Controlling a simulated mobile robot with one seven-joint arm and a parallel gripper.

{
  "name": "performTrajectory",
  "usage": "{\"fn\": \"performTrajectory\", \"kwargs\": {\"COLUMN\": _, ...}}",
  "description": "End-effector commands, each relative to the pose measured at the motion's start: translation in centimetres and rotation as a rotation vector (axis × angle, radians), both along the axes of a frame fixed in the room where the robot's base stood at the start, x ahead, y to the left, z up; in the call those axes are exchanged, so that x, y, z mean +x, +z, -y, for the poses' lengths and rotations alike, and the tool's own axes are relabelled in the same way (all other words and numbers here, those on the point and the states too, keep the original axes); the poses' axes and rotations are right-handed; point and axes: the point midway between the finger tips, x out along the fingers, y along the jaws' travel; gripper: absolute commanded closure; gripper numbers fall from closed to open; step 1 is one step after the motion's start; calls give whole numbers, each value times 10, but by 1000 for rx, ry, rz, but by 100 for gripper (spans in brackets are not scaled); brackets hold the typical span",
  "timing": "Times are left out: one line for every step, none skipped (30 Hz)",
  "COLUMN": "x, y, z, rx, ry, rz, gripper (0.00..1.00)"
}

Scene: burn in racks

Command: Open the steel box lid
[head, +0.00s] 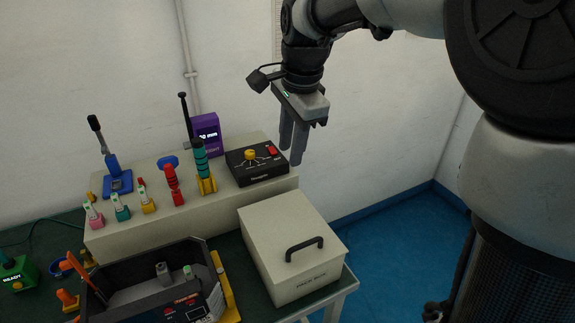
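The steel box (262,247) is a pale beige box on the front right of the table. Its flat lid (281,222) appears shut, and a dark arched handle (304,246) stands near the lid's front right edge. Small lettering on the box front is hard to read. My gripper (290,155) hangs above and behind the box, fingers pointing down, clear of the lid and handle. Its two grey fingers look apart with nothing between them.
A raised beige shelf (137,236) behind the box holds a black control unit (256,162), a purple display (206,134) and several coloured tools. A dark open bin (205,258) stands left of the box. Blue floor (392,232) is clear to the right.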

Motion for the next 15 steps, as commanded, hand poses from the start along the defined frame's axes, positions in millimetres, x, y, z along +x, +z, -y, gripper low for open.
{"fn": "performTrajectory", "kwargs": {"x": -2, "y": 15, "z": 1, "rx": 0, "ry": 0, "rz": 5, "gripper": 71}}
{"fn": "performTrajectory", "kwargs": {"x": -3, "y": 23, "z": 2, "rx": 0, "ry": 1, "rz": 5, "gripper": 71}}
{"fn": "performTrajectory", "kwargs": {"x": -5, "y": 33, "z": 3, "rx": 1, "ry": 0, "rz": 6, "gripper": 71}}
{"fn": "performTrajectory", "kwargs": {"x": -7, "y": 40, "z": 3, "rx": 0, "ry": 0, "rz": 4, "gripper": 71}}
{"fn": "performTrajectory", "kwargs": {"x": -8, "y": 47, "z": 4, "rx": 0, "ry": 0, "rz": 5, "gripper": 71}}
{"fn": "performTrajectory", "kwargs": {"x": -10, "y": 55, "z": 5, "rx": 0, "ry": 0, "rz": 4, "gripper": 71}}
{"fn": "performTrajectory", "kwargs": {"x": -11, "y": 61, "z": 5, "rx": 0, "ry": 0, "rz": 3, "gripper": 71}}
{"fn": "performTrajectory", "kwargs": {"x": -12, "y": 67, "z": 6, "rx": 1, "ry": 0, "rz": 4, "gripper": 71}}
{"fn": "performTrajectory", "kwargs": {"x": -14, "y": 74, "z": 6, "rx": 0, "ry": 0, "rz": 3, "gripper": 71}}
{"fn": "performTrajectory", "kwargs": {"x": -15, "y": 79, "z": 6, "rx": 1, "ry": 0, "rz": 4, "gripper": 71}}
{"fn": "performTrajectory", "kwargs": {"x": -16, "y": 83, "z": 7, "rx": 1, "ry": 0, "rz": 3, "gripper": 71}}
{"fn": "performTrajectory", "kwargs": {"x": -17, "y": 88, "z": 7, "rx": 1, "ry": 0, "rz": 2, "gripper": 71}}
{"fn": "performTrajectory", "kwargs": {"x": -17, "y": 91, "z": 8, "rx": 1, "ry": 0, "rz": 2, "gripper": 71}}
{"fn": "performTrajectory", "kwargs": {"x": -18, "y": 94, "z": 8, "rx": 0, "ry": 0, "rz": 1, "gripper": 71}}
{"fn": "performTrajectory", "kwargs": {"x": -19, "y": 97, "z": 8, "rx": 0, "ry": 0, "rz": 1, "gripper": 71}}
